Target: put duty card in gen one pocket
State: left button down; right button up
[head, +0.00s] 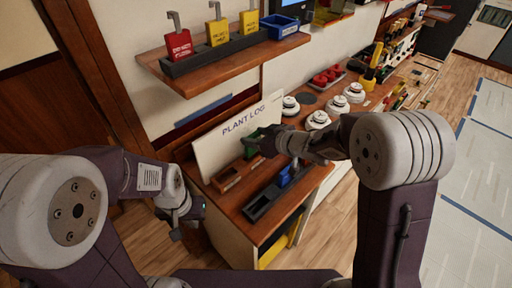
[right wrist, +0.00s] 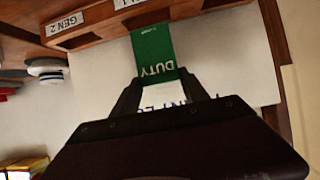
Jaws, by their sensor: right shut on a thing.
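The green duty card (right wrist: 153,55) is pinched between the fingertips of my right gripper (right wrist: 160,92). In the right wrist view the word DUTY is upside down and the card's far end overlaps the edge of a wooden rack (right wrist: 190,12); I cannot tell whether it is in a pocket. The rack has a GEN 2 label (right wrist: 64,22) and another label, cut off by the frame. In the head view the card (head: 250,146) shows beside my right gripper (head: 276,143), above the wooden rack (head: 232,181). My left gripper (head: 183,222) hangs left of the counter, its fingers unclear.
A PLANT LOG board (head: 225,138) leans behind the rack. A black tray (head: 262,207) with a blue item (head: 285,175) lies at the counter's front. White round devices (head: 318,120) stand to the right. A shelf (head: 215,68) above holds red and yellow tags.

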notch_tip(320, 180, down, 4)
jog(key=shift+r+b, duration=0.25)
jog(key=shift+b, duration=0.5)
jog(key=shift+f, duration=0.2)
jog(key=shift+f, duration=0.1)
jog(key=o, duration=1.4)
jog(key=shift+c, duration=0.2)
